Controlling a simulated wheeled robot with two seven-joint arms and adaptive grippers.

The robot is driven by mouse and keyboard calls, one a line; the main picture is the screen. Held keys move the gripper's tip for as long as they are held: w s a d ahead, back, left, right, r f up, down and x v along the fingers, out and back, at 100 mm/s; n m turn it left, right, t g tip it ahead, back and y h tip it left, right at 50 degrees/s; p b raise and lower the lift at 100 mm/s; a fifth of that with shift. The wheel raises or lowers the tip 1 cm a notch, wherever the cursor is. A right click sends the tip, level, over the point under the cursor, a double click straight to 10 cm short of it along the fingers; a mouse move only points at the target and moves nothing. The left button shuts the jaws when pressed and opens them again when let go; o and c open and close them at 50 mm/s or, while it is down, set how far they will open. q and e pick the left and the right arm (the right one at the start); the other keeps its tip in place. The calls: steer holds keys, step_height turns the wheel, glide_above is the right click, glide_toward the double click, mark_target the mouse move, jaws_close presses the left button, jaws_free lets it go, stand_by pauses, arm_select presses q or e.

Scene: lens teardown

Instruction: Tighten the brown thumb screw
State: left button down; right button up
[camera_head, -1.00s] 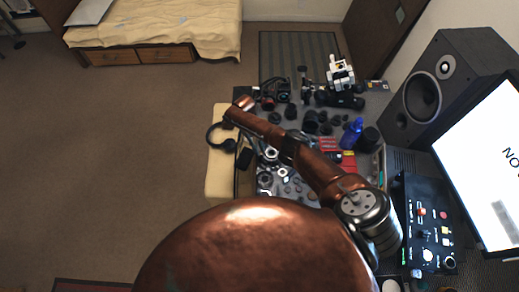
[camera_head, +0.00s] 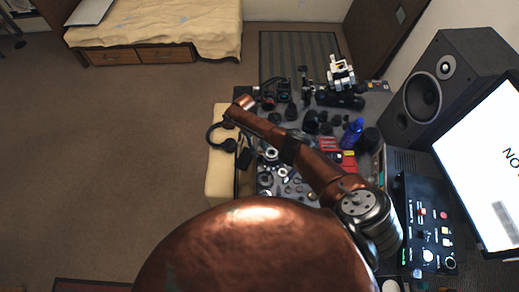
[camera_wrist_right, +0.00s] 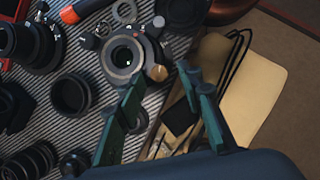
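The brown thumb screw (camera_wrist_right: 158,73) is a small round bronze-brown knob in the right wrist view. It sits at the lower right side of a dark ring-shaped lens mount (camera_wrist_right: 122,57) on the ridged mat. My right gripper (camera_wrist_right: 161,79) is open, with its two green fingers apart on either side of the knob in the picture. I cannot tell whether the fingertips touch the knob or how deep they reach. In the head view my copper right arm crosses the table, and the screw cannot be made out there. My left gripper is not in view.
Lens parts crowd the mount, including a dark ring (camera_wrist_right: 70,94) and a lens barrel (camera_wrist_right: 30,160). An orange-handled tool (camera_wrist_right: 80,10) lies above. Headphones (camera_head: 220,135) rest at the table's left edge. A blue bottle (camera_head: 352,133) and a speaker (camera_head: 440,90) stand to the right.

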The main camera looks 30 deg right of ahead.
steer(key=v, duration=0.7)
steer(key=shift+r, duration=0.25)
steer(key=shift+w, duration=0.15)
